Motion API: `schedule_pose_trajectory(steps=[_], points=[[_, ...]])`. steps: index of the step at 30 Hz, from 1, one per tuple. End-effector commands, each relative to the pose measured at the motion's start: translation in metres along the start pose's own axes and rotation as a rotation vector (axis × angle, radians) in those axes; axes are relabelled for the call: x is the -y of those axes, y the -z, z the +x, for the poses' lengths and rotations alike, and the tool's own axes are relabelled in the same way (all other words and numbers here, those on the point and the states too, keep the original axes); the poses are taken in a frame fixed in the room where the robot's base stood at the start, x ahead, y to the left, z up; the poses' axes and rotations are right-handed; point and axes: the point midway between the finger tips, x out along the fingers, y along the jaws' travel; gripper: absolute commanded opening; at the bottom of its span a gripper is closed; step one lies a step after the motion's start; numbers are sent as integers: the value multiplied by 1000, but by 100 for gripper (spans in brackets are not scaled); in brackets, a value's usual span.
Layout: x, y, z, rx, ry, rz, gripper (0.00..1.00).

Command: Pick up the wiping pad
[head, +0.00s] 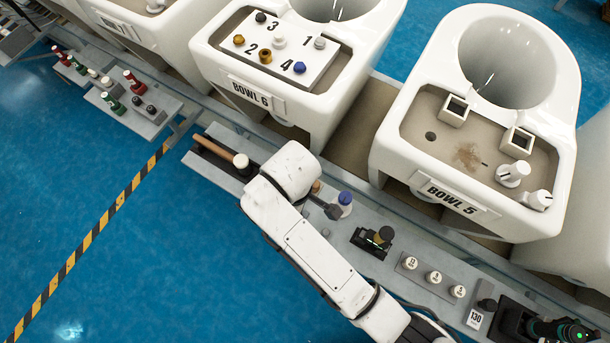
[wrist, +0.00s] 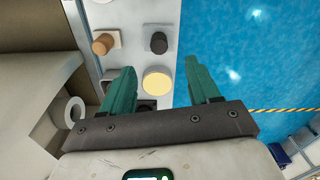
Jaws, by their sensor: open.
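My gripper (wrist: 168,90) is open in the wrist view, its two teal fingers apart with nothing clasped. A pale cream round-topped object (wrist: 158,82) shows between the fingers. Beyond the fingertips, a light square pad-like block with a brown knob (wrist: 103,43) is at upper left, and a grey block with a black knob (wrist: 158,43) is at upper middle. I cannot tell for sure which of these is the wiping pad. In the head view my wrist hides the gripper and part of the shelf; a small brown top (head: 316,186) peeks out beside it.
The grey shelf holds a wooden-handled tool (head: 212,147), a blue-capped bottle (head: 344,200), a black-and-green device (head: 378,238) and three white knobs (head: 433,277). Bowl 6 (head: 207,65) and Bowl 5 (head: 391,160) stand close behind. The blue floor (head: 100,240) in front is open.

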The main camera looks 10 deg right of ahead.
Motion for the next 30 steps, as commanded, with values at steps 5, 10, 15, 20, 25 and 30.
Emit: schedule_pose_trajectory(steps=[5,10,15,20,25,30], points=[[2,2,21,7,2,-15,61],[2,2,46,5,1,-13,61],[1,2,57,3,0,-12,61],[3,2,75,6,1,-12,61],[3,2,99,4,0,-11,61],[2,2,108,2,0,-10,61]])
